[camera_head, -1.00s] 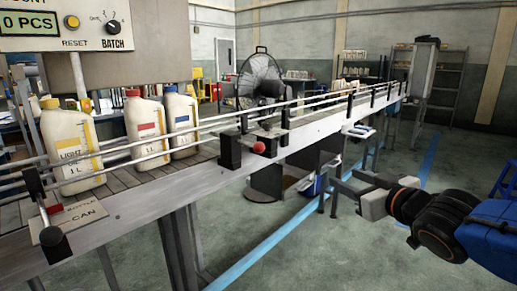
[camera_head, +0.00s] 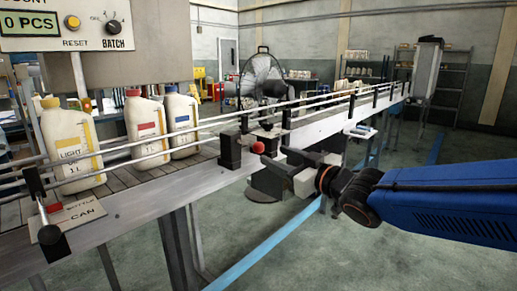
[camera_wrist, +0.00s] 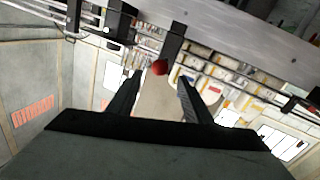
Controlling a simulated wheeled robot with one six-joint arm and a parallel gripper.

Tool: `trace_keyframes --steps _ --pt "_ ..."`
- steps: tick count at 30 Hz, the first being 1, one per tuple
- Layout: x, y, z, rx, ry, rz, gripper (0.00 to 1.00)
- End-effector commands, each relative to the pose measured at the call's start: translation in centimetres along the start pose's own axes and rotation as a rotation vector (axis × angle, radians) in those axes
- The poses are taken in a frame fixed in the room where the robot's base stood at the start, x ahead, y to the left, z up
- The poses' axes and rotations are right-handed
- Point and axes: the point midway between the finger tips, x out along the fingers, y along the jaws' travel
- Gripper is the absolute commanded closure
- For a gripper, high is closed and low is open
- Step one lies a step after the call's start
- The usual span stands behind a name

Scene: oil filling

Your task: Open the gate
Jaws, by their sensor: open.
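A red ball knob (camera_head: 258,147) sits on the near side of the conveyor, beside a black block (camera_head: 230,151) on its edge. I take it to be the gate's handle; the gate itself is hard to make out. My gripper (camera_head: 268,166) is just below and right of the knob, its jaws apart and empty. In the wrist view the red knob (camera_wrist: 160,67) appears between and slightly beyond the two black fingertips (camera_wrist: 160,78). I cannot see any contact.
The conveyor (camera_head: 145,195) runs from left to back right with metal guide rails. Several oil bottles (camera_head: 140,130) stand on it at left. A lever with a bottle/can plate (camera_head: 80,220) is at front left.

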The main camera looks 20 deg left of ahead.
Motion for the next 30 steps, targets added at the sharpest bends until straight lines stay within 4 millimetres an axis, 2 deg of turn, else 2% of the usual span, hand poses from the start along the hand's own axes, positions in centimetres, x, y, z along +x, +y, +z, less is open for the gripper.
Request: trace_keyframes --steps 9,15,21,30 --pt "5.3 -0.1 0.1 0.000 -0.001 -0.001 0.54" --pt "7.8 0.0 0.0 0.000 0.000 0.000 0.54" --pt "9.1 0.0 0.0 0.000 0.000 0.001 0.54" --pt "9.2 0.0 0.0 0.000 0.000 0.001 0.54"
